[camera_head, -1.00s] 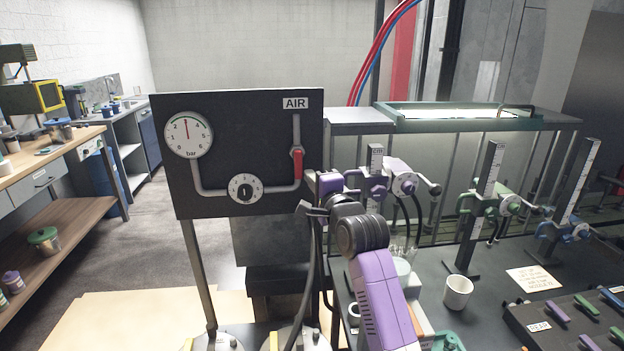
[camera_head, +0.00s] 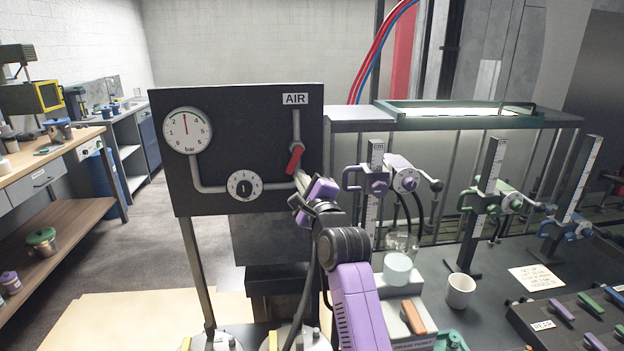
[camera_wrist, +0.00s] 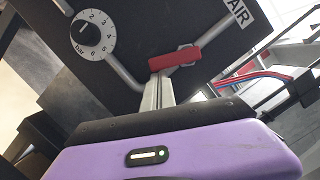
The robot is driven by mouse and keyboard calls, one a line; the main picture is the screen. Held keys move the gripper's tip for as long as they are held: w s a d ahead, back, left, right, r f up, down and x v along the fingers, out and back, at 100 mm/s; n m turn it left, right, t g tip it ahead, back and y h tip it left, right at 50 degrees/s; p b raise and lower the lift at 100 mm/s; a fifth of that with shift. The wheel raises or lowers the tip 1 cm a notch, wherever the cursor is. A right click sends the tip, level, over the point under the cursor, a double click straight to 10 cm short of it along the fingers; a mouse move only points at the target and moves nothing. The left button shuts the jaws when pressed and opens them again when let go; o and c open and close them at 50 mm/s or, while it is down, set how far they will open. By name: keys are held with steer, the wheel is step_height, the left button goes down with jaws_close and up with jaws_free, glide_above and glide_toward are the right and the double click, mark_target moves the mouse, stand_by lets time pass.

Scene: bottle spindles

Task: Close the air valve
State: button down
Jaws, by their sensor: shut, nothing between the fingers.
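The air valve's red lever (camera_head: 294,160) sits on the grey pipe of the black panel (camera_head: 240,140), under the AIR label (camera_head: 295,99). The lever is tilted, its free end pointing down and to the left, off the line of the vertical pipe. It also shows in the wrist view (camera_wrist: 175,59). My gripper (camera_head: 303,177) is shut and empty. Its fingertips are at the lever's free end, seemingly against its right side; actual contact is hard to tell. In the wrist view the shut fingers (camera_wrist: 158,88) reach up to the lever.
A pressure gauge (camera_head: 187,130) and a numbered dial (camera_head: 245,186) are on the same panel. To the right, a purple clamp stand (camera_head: 376,182), a white cup (camera_head: 460,290) and a grey base with a pale cylinder (camera_head: 397,268) stand on the bench. Floor left of the panel is open.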

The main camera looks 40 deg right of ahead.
steer(key=shift+w+a+r+m+g+h+b, duration=0.1)
steer(key=shift+w+a+r+m+h+b, duration=0.6)
steer(key=shift+m, duration=1.85)
steer(key=shift+w+a+r+m+g+h+b, duration=0.1)
steer(key=shift+w+a+r+m+h+b, duration=0.2)
steer(key=shift+a+m+h+b, duration=1.55)
steer(key=shift+w+d+r+m+g+y+b, duration=0.1)
steer(key=shift+w+d+r+m+y+b, duration=0.35)
steer(key=shift+m, duration=2.85)
steer(key=shift+w+a+h, duration=0.1)
steer(key=shift+a+h, duration=0.05)
steer(key=shift+h, duration=0.15)
